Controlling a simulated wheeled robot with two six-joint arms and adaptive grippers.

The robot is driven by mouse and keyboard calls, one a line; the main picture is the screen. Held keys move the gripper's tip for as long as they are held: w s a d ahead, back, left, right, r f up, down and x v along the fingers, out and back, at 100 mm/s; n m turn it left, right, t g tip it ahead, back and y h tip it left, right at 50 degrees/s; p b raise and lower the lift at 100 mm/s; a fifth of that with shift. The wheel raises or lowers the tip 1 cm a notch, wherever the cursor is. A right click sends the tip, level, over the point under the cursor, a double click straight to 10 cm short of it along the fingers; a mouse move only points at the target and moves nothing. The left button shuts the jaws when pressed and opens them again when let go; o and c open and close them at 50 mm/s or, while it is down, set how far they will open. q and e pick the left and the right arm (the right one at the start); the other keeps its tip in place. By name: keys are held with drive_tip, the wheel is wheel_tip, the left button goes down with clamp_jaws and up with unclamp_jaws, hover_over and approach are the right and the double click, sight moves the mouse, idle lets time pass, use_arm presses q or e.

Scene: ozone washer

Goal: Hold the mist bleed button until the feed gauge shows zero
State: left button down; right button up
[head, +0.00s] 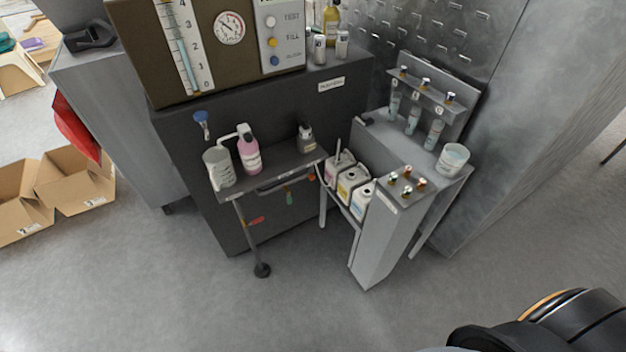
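The dark washer cabinet (220,125) carries a pale button panel (281,36) with three buttons: a white one (271,21) labelled TEST, a yellow one (273,43) labelled FILL, and a blue one (275,61) whose label is too small to read surely. A round dial gauge (229,28) with a reddish needle sits left of the panel; its reading is not legible. A tall white scale (184,45) with a bluish tube and numbers, 0 at the bottom, stands further left. I cannot tell which is the feed gauge.
A shelf (275,170) juts from the cabinet with a pink bottle (248,152), a beaker (219,168) and a dark bottle (306,139). A grey stand (385,240) with jugs (352,184) is at right. Cardboard boxes (74,177) lie left. Floor in front is clear.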

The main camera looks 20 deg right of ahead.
clamp_jaws()
drive_tip(key=shift+a, duration=0.15)
idle(1.0)
